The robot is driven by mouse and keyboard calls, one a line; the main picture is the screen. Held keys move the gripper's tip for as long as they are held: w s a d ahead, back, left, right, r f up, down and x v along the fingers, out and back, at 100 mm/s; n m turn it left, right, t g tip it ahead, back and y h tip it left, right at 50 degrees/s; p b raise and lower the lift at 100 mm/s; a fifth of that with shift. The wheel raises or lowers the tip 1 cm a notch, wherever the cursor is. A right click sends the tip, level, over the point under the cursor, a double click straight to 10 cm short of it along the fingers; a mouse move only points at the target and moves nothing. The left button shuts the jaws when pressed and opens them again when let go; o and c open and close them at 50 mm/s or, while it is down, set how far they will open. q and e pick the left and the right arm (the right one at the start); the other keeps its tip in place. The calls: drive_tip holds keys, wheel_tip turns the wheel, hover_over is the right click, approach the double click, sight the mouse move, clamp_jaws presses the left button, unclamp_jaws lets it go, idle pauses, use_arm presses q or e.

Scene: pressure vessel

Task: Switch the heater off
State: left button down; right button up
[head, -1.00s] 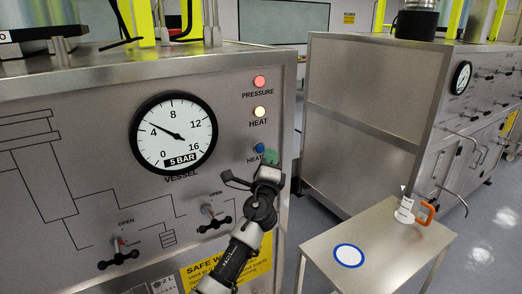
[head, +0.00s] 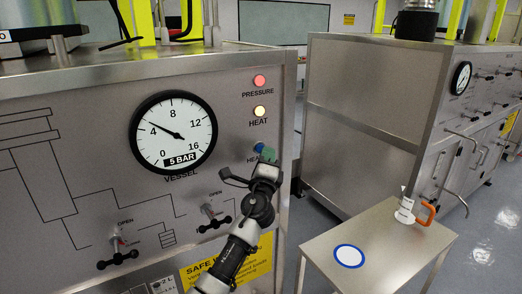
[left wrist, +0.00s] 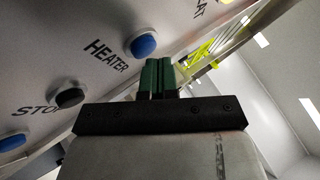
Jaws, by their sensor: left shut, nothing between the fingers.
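The blue heater button (head: 260,148) is on the steel panel below the lit HEAT lamp (head: 259,111). Its label is partly covered by my gripper in the head view. In the left wrist view the blue button (left wrist: 143,45) shows above the word HEATER. My left gripper (head: 268,154) is shut and empty, its green fingertips just at the lower right of the button in the head view. My right gripper is not in view.
A red PRESSURE lamp (head: 259,80) is lit above. The left wrist view shows a black button (left wrist: 69,97) and another blue button (left wrist: 12,142). A steel side table (head: 385,235) stands right, carrying an orange-handled white object (head: 404,210).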

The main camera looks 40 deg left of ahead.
use_arm(q)
drive_tip(key=shift+w+a, duration=0.1)
drive_tip(key=shift+a, duration=0.25)
idle(0.3)
drive_tip(key=shift+d, duration=0.1)
drive_tip(key=shift+s+d, duration=0.35)
drive_tip(key=shift+d, duration=0.3)
drive_tip(key=d, duration=0.1)
drive_tip(key=s+d, duration=0.1)
drive_tip(key=d, duration=0.1)
drive_tip(key=s+d, duration=0.1)
drive_tip(key=shift+d, duration=0.3)
idle(0.3)
drive_tip(key=shift+w, duration=0.1)
idle(0.6)
